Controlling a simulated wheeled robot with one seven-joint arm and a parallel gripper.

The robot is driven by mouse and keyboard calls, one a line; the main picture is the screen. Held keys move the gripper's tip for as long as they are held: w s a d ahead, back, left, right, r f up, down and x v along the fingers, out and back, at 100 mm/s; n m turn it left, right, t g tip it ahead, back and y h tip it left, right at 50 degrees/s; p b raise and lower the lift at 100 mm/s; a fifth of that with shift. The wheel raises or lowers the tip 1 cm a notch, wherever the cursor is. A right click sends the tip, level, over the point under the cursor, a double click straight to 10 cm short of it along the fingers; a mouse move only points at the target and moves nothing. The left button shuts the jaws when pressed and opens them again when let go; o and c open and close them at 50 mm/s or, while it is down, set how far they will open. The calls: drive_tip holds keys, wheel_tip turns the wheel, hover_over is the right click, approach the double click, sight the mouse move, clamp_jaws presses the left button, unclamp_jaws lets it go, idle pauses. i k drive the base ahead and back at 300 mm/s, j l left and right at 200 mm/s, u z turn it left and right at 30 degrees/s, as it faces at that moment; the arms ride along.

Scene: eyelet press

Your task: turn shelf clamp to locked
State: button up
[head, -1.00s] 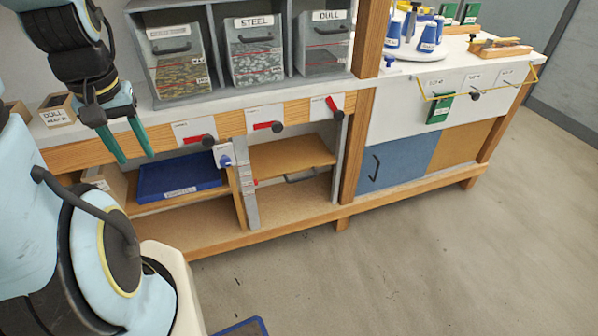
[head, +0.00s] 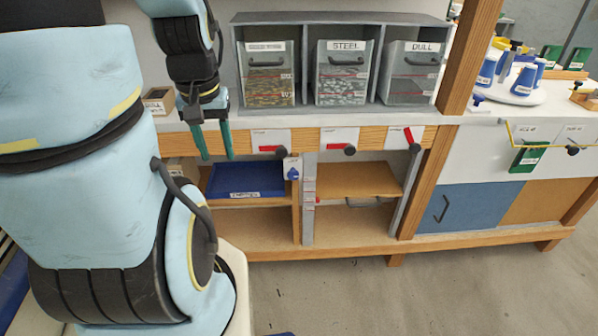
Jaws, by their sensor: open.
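A small white plate with a blue knob (head: 292,173) sits at the top of the divider under the bench, beside a grey slotted upright (head: 309,205). It looks like the shelf clamp, but its lettering is too small to read, so I cannot tell its setting. A wooden shelf (head: 352,180) lies right of the upright. A small red piece (head: 316,200) shows on the upright. My gripper (head: 216,157) points down in front of the bench edge, left of the blue knob and apart from it. Its two green fingers are spread and empty.
Three red levers with black knobs line the bench rail: left (head: 266,148), middle (head: 337,146) and right (head: 408,137). A blue tray (head: 247,180) lies on the left shelf. Labelled bins (head: 341,75) stand above. The floor (head: 420,295) in front is clear.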

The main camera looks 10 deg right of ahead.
sight(293, 174)
drive_tip(key=k+l+u, duration=0.7)
drive_tip(key=k+l, duration=0.2)
